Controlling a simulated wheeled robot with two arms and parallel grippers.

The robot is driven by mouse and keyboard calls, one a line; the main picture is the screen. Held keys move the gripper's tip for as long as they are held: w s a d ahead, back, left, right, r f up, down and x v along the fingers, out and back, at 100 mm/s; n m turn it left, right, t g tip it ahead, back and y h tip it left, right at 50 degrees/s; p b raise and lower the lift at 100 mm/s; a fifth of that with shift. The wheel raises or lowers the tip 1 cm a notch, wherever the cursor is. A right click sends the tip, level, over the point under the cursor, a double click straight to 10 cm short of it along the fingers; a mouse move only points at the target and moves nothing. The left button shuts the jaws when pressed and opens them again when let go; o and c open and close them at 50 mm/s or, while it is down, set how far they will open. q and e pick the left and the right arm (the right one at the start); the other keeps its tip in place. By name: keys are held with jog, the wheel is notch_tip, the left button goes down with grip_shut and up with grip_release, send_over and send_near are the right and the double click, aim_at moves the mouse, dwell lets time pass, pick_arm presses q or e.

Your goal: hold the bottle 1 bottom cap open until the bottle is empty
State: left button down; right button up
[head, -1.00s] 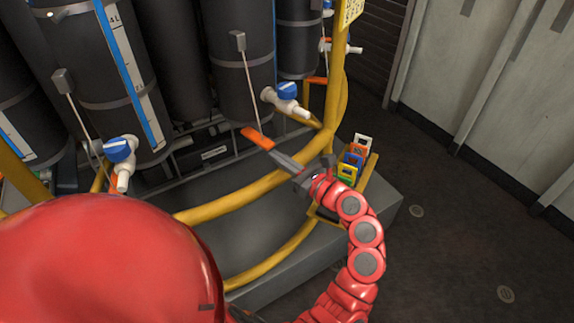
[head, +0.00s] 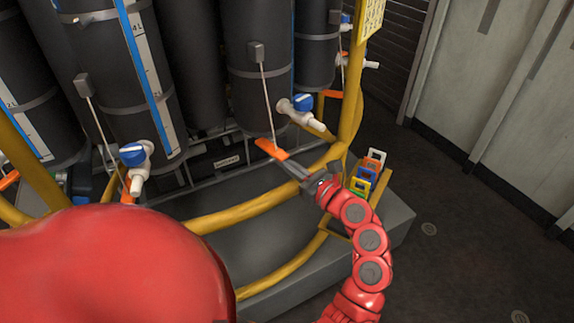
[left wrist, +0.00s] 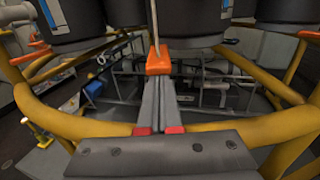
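My left gripper (head: 287,163) reaches to an orange tab (head: 268,148) below a dark cylindrical bottle (head: 258,95). In the left wrist view its two grey fingers (left wrist: 158,92) are close together, with their tips at the orange tab (left wrist: 158,62); they appear shut on it. A thin pale line (head: 267,100) runs from a small grey box (head: 257,52) on the bottle down to the tab. The bottle's underside and any flow from it cannot be made out, and no bottle number is readable. My right gripper is not in view.
Yellow rails (head: 245,210) curve in front of the bottles, close to my left gripper. A blue-handled white valve (head: 302,108) is just above it. Coloured tags (head: 366,172) stand to its right. Open dark floor (head: 460,240) lies at the right.

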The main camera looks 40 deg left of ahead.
aim_at(284, 157)
pick_arm(q)
jog(key=shift+a+r+p, duration=0.2)
jog(key=shift+r+p, duration=0.2)
jog(key=shift+r, duration=1.2)
jog(key=shift+a, duration=0.1)
dwell(1.0)
jog(key=shift+f, duration=0.1)
jog(key=shift+s+f+b, duration=0.1)
jog(key=shift+f+b, duration=1.4)
jog(key=shift+b, duration=0.4)
jog(key=shift+s+f+b, duration=0.1)
jog(key=shift+f+b, duration=0.1)
jog(key=shift+b, duration=0.2)
jog(key=shift+d, duration=0.2)
jog(key=shift+f, duration=0.1)
